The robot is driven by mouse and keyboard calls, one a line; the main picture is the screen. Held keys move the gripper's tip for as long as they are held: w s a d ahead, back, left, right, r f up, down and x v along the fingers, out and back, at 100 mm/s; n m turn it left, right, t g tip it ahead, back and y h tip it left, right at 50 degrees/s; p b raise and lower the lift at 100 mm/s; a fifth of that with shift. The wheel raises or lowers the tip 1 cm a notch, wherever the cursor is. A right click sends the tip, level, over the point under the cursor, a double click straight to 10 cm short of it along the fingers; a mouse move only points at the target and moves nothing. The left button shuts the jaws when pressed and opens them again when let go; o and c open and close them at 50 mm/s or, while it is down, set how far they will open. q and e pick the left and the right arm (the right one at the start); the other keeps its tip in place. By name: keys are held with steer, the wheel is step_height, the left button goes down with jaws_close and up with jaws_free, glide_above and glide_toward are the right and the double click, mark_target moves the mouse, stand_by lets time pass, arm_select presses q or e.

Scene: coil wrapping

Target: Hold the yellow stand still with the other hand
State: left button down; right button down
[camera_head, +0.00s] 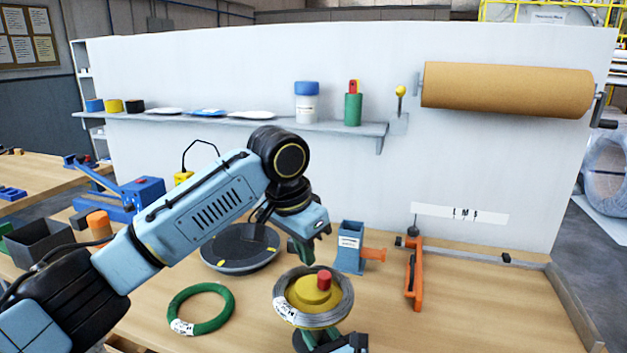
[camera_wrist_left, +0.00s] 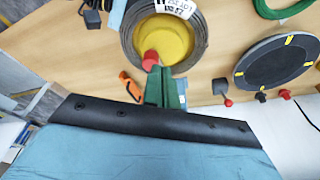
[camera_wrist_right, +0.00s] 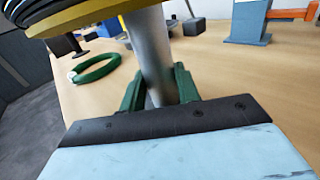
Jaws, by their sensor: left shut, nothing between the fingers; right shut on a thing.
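The yellow stand (camera_head: 305,294) has a round yellow top with a red knob (camera_head: 324,279) and a grey post (camera_wrist_right: 152,55). A grey wire coil (camera_head: 343,305) with a white label lies around its top. My right gripper (camera_wrist_right: 160,92) is shut on the post below the yellow top. In the head view it is mostly hidden under the coil. My left gripper (camera_head: 302,254) is shut and empty, above the far side of the coil. In the left wrist view, its fingertips (camera_wrist_left: 163,70) appear close to the red knob (camera_wrist_left: 150,58); contact cannot be told.
A green coil (camera_head: 201,308) lies left of the stand. A dark round turntable (camera_head: 240,250) is behind it. A blue holder (camera_head: 350,248) and an orange tool (camera_head: 414,275) stand to the right. The table's right front is clear.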

mark_target(325, 275)
arm_select(q)
steer(key=shift+r, duration=0.75)
steer(key=shift+s+d+f, duration=0.25)
steer(key=shift+d+f, duration=0.05)
steer(key=shift+f, duration=0.7)
steer(key=shift+s+d+f, duration=0.3)
steer(key=shift+d+f, duration=0.05)
steer(key=shift+f, duration=0.7)
steer(key=shift+s+d+f, duration=0.25)
steer(key=shift+d+f, duration=0.05)
steer(key=shift+f, duration=0.7)
